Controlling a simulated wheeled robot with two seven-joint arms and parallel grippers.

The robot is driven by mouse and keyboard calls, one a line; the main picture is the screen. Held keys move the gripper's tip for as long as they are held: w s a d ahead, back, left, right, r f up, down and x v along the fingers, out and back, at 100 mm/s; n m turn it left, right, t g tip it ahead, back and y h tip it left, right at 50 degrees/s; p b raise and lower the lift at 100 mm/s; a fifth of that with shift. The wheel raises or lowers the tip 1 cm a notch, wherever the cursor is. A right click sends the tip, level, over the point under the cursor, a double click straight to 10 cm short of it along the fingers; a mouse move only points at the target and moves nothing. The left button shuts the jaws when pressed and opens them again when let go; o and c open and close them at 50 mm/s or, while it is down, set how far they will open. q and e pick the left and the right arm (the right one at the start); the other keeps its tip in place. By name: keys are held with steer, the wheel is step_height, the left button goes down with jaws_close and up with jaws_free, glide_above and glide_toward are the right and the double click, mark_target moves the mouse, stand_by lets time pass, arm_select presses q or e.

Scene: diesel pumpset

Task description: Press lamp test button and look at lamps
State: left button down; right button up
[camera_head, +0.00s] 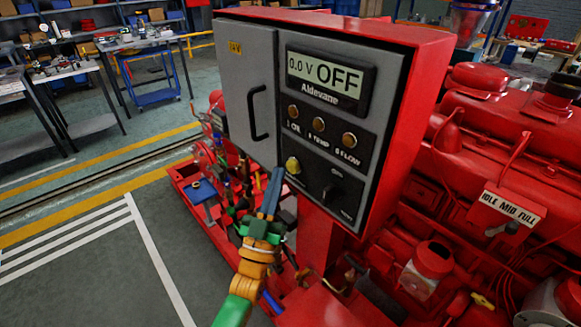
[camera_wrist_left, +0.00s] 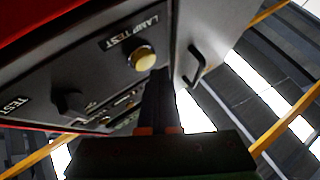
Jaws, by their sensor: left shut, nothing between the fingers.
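The red control box has a dark panel (camera_head: 322,185) with a yellow lamp test button (camera_head: 293,165), low on its left side. In the left wrist view the button (camera_wrist_left: 142,58) sits beside the label "LAMP TEST". Three round amber-brown lamps, oil (camera_head: 293,111), temp (camera_head: 318,124) and flow (camera_head: 349,139), form a row above it and look dull. My left gripper (camera_head: 274,174) is shut and empty, its tips just left of and below the button. In the left wrist view a gap shows between the fingertips (camera_wrist_left: 160,78) and the button. My right gripper is not in view.
A display (camera_head: 326,75) above the lamps reads "0.0 V OFF". A dark knob (camera_head: 329,193) sits right of the button. A grey door (camera_head: 247,90) with a black handle adjoins the panel on the left. The red engine (camera_head: 480,130) stands at the right. Open floor lies left.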

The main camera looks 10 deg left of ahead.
arm_select(q)
steer(key=shift+w+d, duration=0.25)
steer(key=shift+w, duration=0.1)
steer(key=shift+w+d+b, duration=0.25)
steer(key=shift+w+b, duration=0.05)
steer(key=shift+b, duration=0.3)
stand_by(0.4)
steer(key=shift+s+a+r, duration=0.1)
steer(key=shift+s+a+p, duration=0.4)
steer(key=shift+s+p, duration=0.15)
steer(key=s+a+p, duration=0.1)
steer(key=s, duration=0.1)
steer(key=s+a+p, duration=0.1)
steer(key=s+a, duration=0.1)
steer(key=shift+p, duration=0.35)
stand_by(0.7)
